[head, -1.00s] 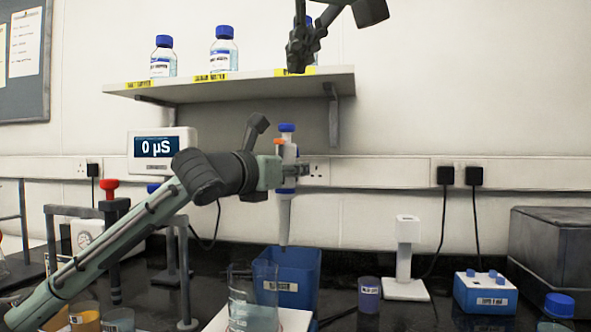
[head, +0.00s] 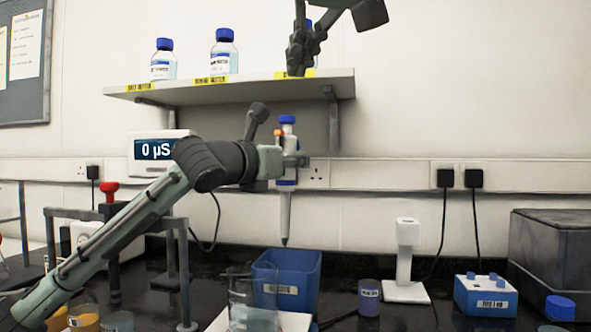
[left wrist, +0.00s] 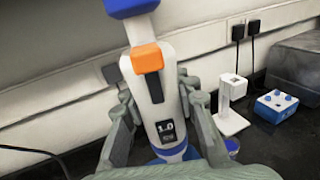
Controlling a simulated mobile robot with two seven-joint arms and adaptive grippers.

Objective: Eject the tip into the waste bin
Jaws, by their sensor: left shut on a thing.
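My left gripper (head: 292,161) is shut on the pipette (head: 286,208), which is white with a blue top and an orange button. The pipette hangs upright, and its narrow dark lower end shows at the level of the back rim of the blue waste bin (head: 297,284). Whether a separate tip sits on that end is too small to tell. In the left wrist view the pipette (left wrist: 158,105) stands between the fingers, with its lower end hidden. My right gripper (head: 298,62) is high by the shelf, and its finger opening is unclear.
A glass beaker (head: 253,305) stands just in front of the bin. A purple-labelled pot (head: 369,300), a white stand (head: 406,262) and a blue block (head: 485,297) are to the right. A shelf (head: 230,86) with blue-capped bottles is above.

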